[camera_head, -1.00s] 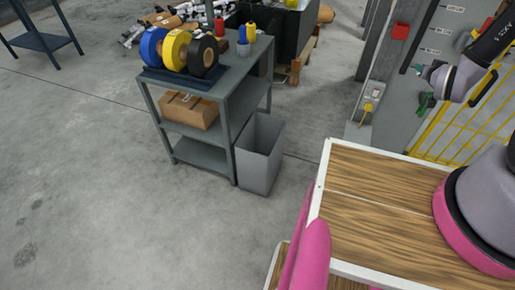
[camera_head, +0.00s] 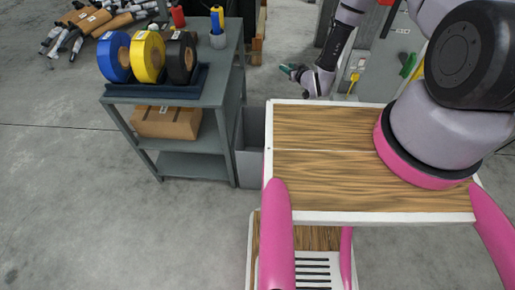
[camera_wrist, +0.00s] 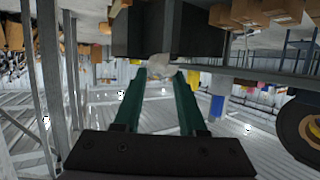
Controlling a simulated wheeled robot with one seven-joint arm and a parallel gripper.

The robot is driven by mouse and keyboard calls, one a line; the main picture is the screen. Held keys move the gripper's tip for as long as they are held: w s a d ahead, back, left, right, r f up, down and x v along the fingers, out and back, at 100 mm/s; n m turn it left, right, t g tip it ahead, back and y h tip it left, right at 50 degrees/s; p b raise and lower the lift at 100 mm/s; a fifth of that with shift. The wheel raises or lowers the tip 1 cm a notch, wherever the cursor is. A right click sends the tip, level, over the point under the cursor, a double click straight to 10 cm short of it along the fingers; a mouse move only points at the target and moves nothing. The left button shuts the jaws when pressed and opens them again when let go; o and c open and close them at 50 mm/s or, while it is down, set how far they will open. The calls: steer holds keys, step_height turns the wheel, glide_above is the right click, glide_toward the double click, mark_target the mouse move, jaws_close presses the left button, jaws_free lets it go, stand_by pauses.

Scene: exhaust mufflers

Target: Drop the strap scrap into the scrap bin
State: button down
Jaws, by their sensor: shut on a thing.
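My gripper (camera_head: 290,72) is at the top middle of the head view, beyond my wooden deck and to the right of the cart. In the wrist view my gripper (camera_wrist: 160,74) shows two green fingers shut on a small pale, crumpled piece, the strap scrap (camera_wrist: 159,65). The scrap is too small to make out in the head view. The grey scrap bin (camera_head: 251,148) stands on the floor against the right side of the cart. My deck hides its right part, and its inside is barely seen. My gripper is apart from the bin, up and to the right in the picture.
A grey cart (camera_head: 222,85) carries blue (camera_head: 113,57), yellow (camera_head: 147,57) and black (camera_head: 181,58) tape rolls, with a cardboard box (camera_head: 167,122) on its middle shelf. Mufflers (camera_head: 75,28) lie at the back left. Floor at left is clear.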

steer(key=s+a+f+n+g+y, duration=0.1)
steer(key=s+a+f, duration=0.2)
steer(key=f, duration=0.4)
steer(key=s+a+f+n+y, duration=0.1)
steer(key=s+a+f, duration=0.2)
steer(key=f, duration=0.4)
steer(key=s+a+f+n+g+y, duration=0.1)
steer(key=s+a+f, duration=0.2)
steer(key=f, duration=0.4)
steer(key=shift+s+a+f+n+g, duration=0.25)
steer(key=shift+s+a+n+g, duration=0.05)
steer(key=shift+n, duration=0.1)
steer(key=shift+c, duration=1.9)
jaws_free()
steer(key=v, duration=1)
steer(key=shift+s+d, duration=0.3)
steer(key=shift+d, duration=0.05)
